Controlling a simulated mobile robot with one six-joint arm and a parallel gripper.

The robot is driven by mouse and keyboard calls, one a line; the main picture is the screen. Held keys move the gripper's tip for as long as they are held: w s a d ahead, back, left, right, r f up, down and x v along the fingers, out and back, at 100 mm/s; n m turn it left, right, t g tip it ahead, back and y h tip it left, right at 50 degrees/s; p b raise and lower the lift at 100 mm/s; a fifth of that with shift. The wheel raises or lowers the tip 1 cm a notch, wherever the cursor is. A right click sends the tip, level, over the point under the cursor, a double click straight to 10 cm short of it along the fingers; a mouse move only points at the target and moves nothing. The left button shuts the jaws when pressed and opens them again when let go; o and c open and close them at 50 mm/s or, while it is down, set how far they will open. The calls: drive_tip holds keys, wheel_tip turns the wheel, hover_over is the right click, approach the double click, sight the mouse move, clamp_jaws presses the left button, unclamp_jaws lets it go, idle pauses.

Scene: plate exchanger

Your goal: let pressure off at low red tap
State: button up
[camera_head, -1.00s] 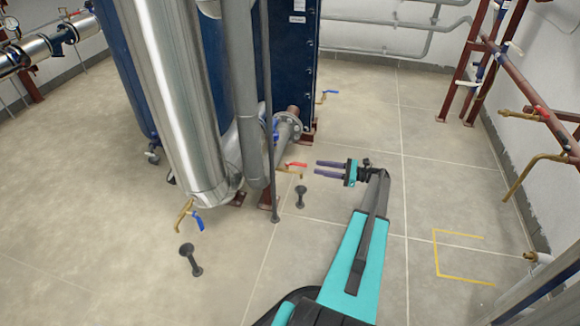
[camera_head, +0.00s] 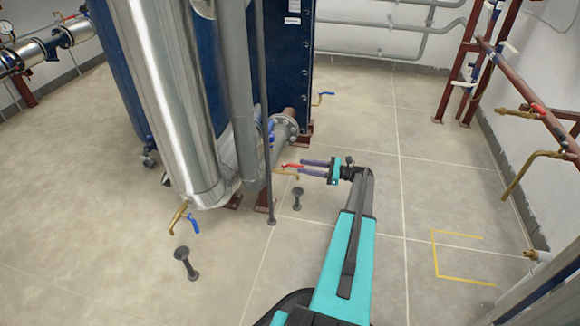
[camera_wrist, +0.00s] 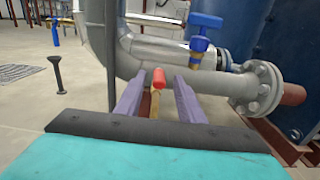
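The low red tap (camera_head: 292,166) has a red lever on a small brass valve (camera_head: 286,174), low beside the grey pipework. It also shows in the wrist view (camera_wrist: 158,78), end-on, between the purple fingers. My gripper (camera_head: 301,168) is open, with its two fingers pointing left at the tap. In the wrist view my gripper (camera_wrist: 157,92) has one finger on each side of the red lever, with gaps visible on both sides. I cannot tell whether the fingertips reach past the lever's end.
A blue-handled valve (camera_wrist: 204,30) stands above and right of the fingers. A flanged grey pipe (camera_wrist: 262,88) lies beyond it. A dark floor post (camera_head: 297,197) stands just below the tap. Another blue tap (camera_head: 193,222) is lower left. Floor to the right is clear.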

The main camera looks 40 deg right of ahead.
sight(293, 166)
drive_tip(key=shift+b+x, duration=1.25)
drive_tip(key=shift+x, duration=2.65)
drive_tip(key=shift+c, duration=0.4)
clamp_jaws()
drive_tip(key=shift+d, duration=0.15)
